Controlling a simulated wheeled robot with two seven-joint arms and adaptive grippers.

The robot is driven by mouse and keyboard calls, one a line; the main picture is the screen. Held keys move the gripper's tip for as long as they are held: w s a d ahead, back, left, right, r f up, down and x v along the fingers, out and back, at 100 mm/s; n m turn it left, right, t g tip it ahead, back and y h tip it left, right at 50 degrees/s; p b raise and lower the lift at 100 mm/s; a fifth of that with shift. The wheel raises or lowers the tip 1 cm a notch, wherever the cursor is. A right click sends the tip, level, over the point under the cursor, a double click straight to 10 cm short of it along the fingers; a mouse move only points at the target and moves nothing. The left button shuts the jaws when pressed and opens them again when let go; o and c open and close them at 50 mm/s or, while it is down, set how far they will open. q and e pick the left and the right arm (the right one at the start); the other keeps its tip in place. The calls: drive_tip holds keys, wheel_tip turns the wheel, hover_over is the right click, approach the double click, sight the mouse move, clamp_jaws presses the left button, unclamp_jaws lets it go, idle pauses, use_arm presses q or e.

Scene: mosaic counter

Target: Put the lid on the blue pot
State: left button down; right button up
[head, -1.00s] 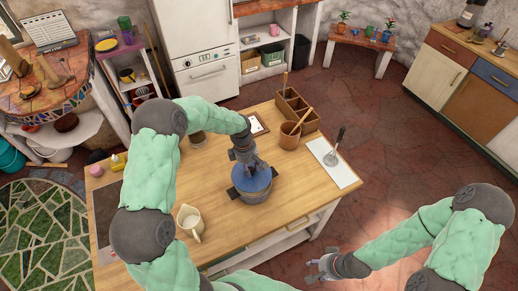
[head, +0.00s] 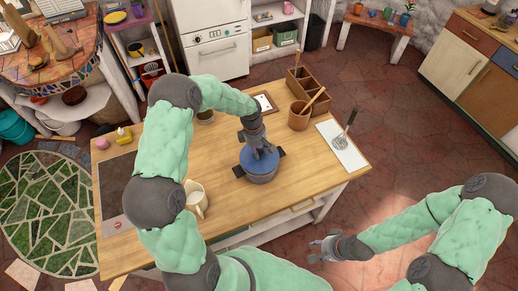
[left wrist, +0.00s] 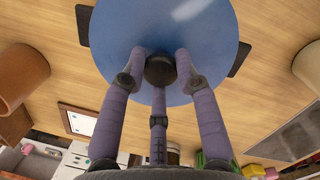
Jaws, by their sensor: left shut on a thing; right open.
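The blue lid (head: 262,167) is round with a dark knob (left wrist: 159,69). My left gripper (head: 257,151) comes down from above and is shut on that knob; in the left wrist view its fingers (left wrist: 160,72) close around the knob. The blue pot (head: 262,179) stands on the wooden counter directly under the lid, its dark side handles (left wrist: 84,24) sticking out past the lid's edge. The lid looks level and centred, at or very near the rim; I cannot tell whether it touches. My right gripper (head: 322,249) is open and empty, off the counter's front right side.
On the counter (head: 225,215) stand a cream pitcher (head: 196,200) left of the pot, a brown utensil crock (head: 299,115) and a wooden divided box (head: 308,88) behind, and a whisk (head: 343,136) on a white board to the right. The wood around the pot is clear.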

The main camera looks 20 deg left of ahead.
use_arm(q)
drive_tip(key=shift+w+f, duration=0.1)
drive_tip(key=shift+f, duration=0.25)
drive_tip(key=shift+b, duration=0.5)
idle(0.7)
drive_tip(key=shift+f+b, duration=0.45)
drive_tip(key=shift+b, duration=0.25)
idle(0.9)
drive_tip(key=shift+c, duration=1.7)
unclamp_jaws()
drive_tip(key=shift+r, duration=0.1)
